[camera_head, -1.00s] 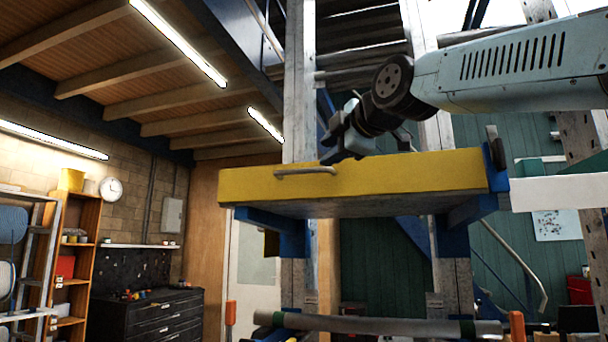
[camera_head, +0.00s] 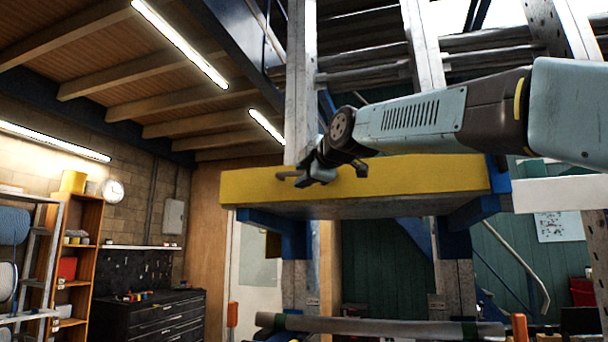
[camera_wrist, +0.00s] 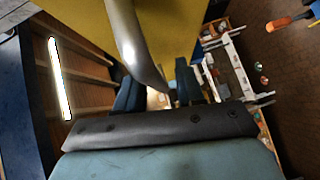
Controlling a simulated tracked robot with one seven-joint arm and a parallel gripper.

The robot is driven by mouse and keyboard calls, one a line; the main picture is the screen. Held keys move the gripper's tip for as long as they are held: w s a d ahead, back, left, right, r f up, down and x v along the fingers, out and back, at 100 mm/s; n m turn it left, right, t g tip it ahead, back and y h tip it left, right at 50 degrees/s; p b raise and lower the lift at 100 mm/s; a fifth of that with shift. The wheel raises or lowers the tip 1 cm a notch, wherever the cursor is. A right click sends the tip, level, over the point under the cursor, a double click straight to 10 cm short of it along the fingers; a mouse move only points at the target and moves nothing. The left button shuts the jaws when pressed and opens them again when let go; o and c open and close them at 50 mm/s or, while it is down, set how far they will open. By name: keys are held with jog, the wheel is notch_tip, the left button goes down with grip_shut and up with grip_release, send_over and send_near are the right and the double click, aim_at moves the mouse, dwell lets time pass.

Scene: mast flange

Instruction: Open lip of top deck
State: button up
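The yellow lip (camera_head: 410,176) runs along the front of the top deck and stands upright, its face toward me. A grey bar handle (camera_head: 286,175) sticks out near its left end; my gripper hides part of it. My gripper (camera_head: 322,174) is at the handle in front of the lip. In the wrist view the handle (camera_wrist: 124,38) comes down from the yellow face (camera_wrist: 172,25) toward the space between my two dark, spread fingers (camera_wrist: 160,92). The fingers look open, with a gap around the handle's lower end. Whether they touch it is unclear.
Blue brackets (camera_head: 292,232) hold the deck on grey metal posts (camera_head: 300,90). A grey horizontal tube (camera_head: 380,325) lies below the deck. A black drawer cabinet (camera_head: 150,318) and wooden shelves (camera_head: 85,240) stand far left. The space left of the deck is clear.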

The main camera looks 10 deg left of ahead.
grip_shut()
dwell(0.4)
